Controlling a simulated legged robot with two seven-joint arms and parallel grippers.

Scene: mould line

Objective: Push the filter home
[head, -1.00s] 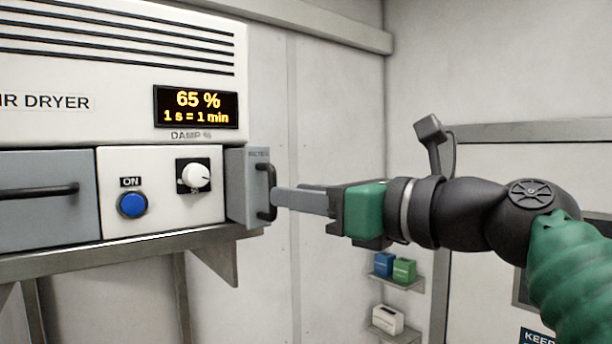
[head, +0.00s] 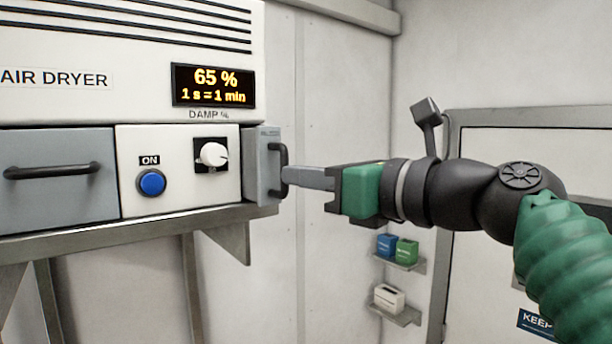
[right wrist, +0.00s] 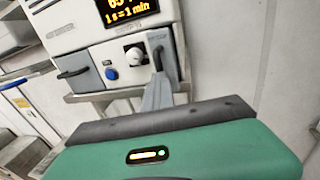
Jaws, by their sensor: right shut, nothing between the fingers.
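The filter (head: 268,178) is a grey cartridge with a black upright handle (head: 280,168) at the right end of the air dryer (head: 130,60). Its front stands out a little past the dryer's control panel. My right gripper (head: 288,175) is shut and empty, its grey fingers pointing left with the tips at the handle, seemingly touching it. In the right wrist view the fingers (right wrist: 158,92) reach up to the filter's handle (right wrist: 157,58). They hide part of the filter's front there. My left gripper is out of view.
The panel carries a blue button (head: 152,183) and a white knob (head: 214,154). A drawer (head: 55,200) sits at the left. The display (head: 213,85) reads 65 %. A metal shelf (head: 150,222) supports the dryer. Small wall shelves (head: 400,264) hold boxes below my arm.

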